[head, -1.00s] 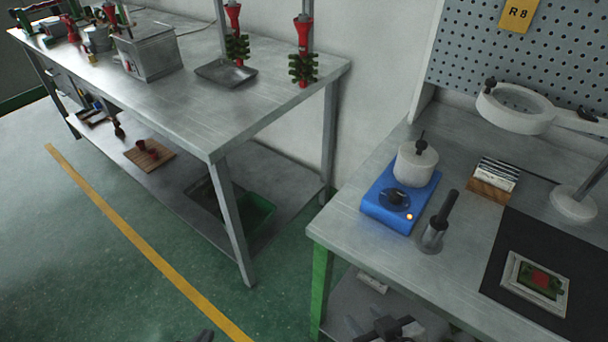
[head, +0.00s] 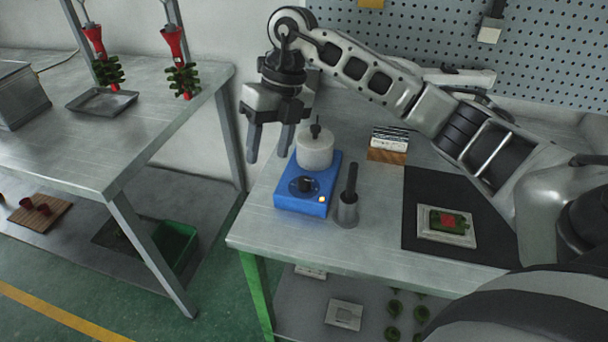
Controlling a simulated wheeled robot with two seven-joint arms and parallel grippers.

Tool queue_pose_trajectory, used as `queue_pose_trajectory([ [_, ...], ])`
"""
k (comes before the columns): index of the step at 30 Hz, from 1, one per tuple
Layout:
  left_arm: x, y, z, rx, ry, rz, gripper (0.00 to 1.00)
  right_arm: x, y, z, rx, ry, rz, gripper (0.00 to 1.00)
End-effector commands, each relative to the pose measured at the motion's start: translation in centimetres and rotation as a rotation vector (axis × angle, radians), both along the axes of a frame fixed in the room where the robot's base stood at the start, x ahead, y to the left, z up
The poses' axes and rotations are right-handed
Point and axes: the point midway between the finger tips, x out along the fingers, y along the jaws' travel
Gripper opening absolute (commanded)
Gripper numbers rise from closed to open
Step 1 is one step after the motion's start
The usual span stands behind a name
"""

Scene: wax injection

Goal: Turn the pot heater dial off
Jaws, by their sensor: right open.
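The blue pot heater (head: 310,195) stands near the left end of the right workbench. Its black dial (head: 304,185) is on the front top face, and a small orange light (head: 322,199) glows beside it. A white round pot (head: 315,150) with a black knob sits on the heater. My right gripper (head: 268,158) is open and empty, fingers pointing down, above and to the left of the heater, and it appears apart from it. My left gripper is not in view.
A dark tool in a grey holder (head: 347,209) stands right of the heater. A card rack (head: 388,146) and a black mat (head: 425,250) with a framed piece (head: 446,226) lie further right. The left bench (head: 150,130) carries a tray (head: 102,102) and red-and-green trees.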

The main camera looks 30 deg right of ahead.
Motion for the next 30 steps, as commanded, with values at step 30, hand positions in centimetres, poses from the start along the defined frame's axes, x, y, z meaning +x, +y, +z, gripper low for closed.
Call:
queue_pose_trajectory([
  [30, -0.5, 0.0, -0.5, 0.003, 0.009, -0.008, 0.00, 0.6, -7.7, -9.9, -0.304, -0.002, -0.154, 0.49],
])
